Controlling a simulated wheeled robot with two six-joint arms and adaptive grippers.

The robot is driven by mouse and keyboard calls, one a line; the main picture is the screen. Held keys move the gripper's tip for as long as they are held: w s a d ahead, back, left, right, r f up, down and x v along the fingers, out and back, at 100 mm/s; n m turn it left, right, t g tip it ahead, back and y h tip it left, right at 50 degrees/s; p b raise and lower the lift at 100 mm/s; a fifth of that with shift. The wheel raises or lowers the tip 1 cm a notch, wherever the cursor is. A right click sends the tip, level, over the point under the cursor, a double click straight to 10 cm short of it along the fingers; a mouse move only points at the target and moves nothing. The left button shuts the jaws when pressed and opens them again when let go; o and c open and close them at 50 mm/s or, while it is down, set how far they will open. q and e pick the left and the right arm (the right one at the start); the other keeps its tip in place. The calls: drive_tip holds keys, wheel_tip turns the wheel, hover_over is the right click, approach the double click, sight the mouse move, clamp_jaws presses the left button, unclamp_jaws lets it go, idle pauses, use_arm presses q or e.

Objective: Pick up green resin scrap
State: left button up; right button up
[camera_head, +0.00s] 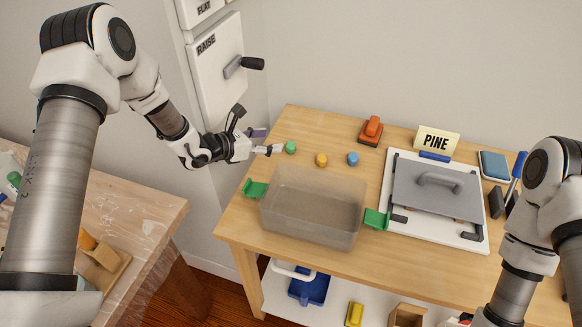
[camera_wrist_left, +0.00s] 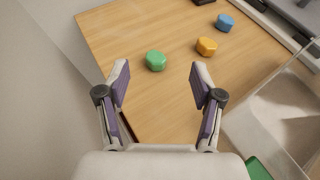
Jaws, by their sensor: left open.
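The green resin scrap (camera_head: 291,147) is a small rounded piece on the wooden table's left part, behind the clear bin. My left gripper (camera_head: 272,146) is just left of it in the head view, pointing at it. In the left wrist view the green scrap (camera_wrist_left: 156,61) lies ahead of the open fingers of my left gripper (camera_wrist_left: 157,80), between their lines and apart from both. Nothing is held. My right arm (camera_head: 530,240) shows at the right edge, but its gripper is out of view.
A yellow-orange scrap (camera_head: 321,160) and a blue scrap (camera_head: 353,159) lie right of the green one. The clear bin (camera_head: 312,213) with green handles stands in front. An orange tool (camera_head: 371,130), a PINE sign (camera_head: 436,140) and a grey lidded press (camera_head: 437,190) are farther right. A wall panel (camera_head: 215,75) stands behind my left arm.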

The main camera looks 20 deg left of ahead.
use_arm(q)
drive_tip(key=b, duration=0.2)
approach(287, 147)
drive_tip(key=x, duration=0.3)
drive_tip(key=shift+s+f, duration=0.1)
drive_tip(key=shift+f, duration=0.15)
drive_tip(key=p+x, duration=0.1)
drive_tip(key=x, duration=0.6)
drive_tip(key=shift+w+d+r+p, duration=0.1)
drive_tip(key=shift+w+r+p, duration=0.05)
drive_tip(key=shift+w+p, duration=0.15)
drive_tip(key=c, duration=1)
use_arm(e)
wheel_tip(287, 147, down, 3)
drive_tip(key=shift+w+r, duration=0.1)
